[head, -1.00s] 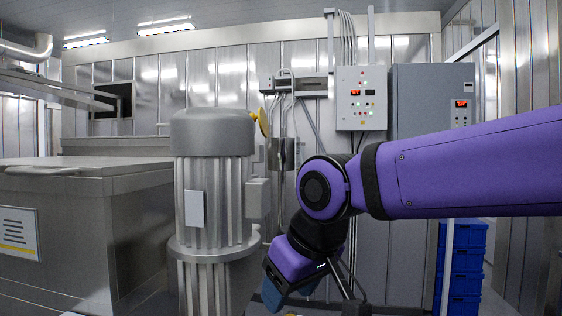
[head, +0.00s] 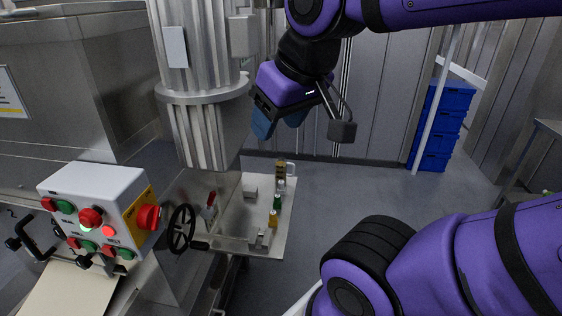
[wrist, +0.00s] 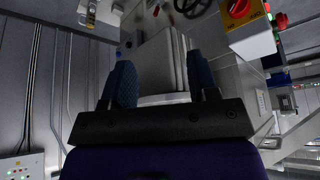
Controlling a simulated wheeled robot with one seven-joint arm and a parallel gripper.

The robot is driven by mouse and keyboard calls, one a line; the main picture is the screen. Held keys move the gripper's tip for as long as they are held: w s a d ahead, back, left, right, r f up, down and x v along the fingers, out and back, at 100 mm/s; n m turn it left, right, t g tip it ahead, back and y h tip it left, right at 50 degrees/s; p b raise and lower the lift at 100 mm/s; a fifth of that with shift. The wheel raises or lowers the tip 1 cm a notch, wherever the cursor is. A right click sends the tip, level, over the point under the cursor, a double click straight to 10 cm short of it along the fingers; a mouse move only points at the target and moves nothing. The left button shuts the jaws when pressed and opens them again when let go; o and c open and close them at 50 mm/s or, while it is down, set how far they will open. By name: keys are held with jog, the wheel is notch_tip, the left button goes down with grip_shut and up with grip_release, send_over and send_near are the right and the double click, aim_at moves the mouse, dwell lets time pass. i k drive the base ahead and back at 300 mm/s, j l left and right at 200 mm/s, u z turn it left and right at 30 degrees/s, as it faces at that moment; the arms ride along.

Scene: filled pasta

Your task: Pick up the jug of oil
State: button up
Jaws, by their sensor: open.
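Several small containers stand on a steel side shelf (head: 238,222) in the head view. A brown container with a pale handle-like part (head: 281,169) at the far end looks most like the jug of oil, but it is too small to be sure. An amber bottle (head: 272,219) stands nearer, by the shelf's right side. My gripper (head: 277,124) hangs above and beyond the shelf, apart from everything on it. Its two blue fingers are open and empty, as the wrist view (wrist: 163,78) also shows.
A green bottle (head: 277,202) stands between the brown and amber containers. Left of the shelf are a large grey motor housing (head: 200,125), a handwheel (head: 181,228) and a control box (head: 98,212). Blue crates (head: 436,130) are stacked at the right. Open floor lies right of the shelf.

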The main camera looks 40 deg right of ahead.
aim_at(285, 171)
jog(key=i+l, duration=0.1)
jog(key=l, duration=0.25)
jog(key=i+l, duration=0.1)
jog(key=l, duration=0.3)
jog(key=i+l+z, duration=0.1)
jog(key=l, duration=0.25)
jog(key=i+l, duration=0.15)
jog(key=l, duration=0.2)
jog(key=i+l, duration=0.15)
jog(key=l, duration=0.25)
jog(key=i+l+z, duration=0.1)
jog(key=l, duration=0.25)
jog(key=i+l, duration=0.4)
jog(key=l+z, duration=0.05)
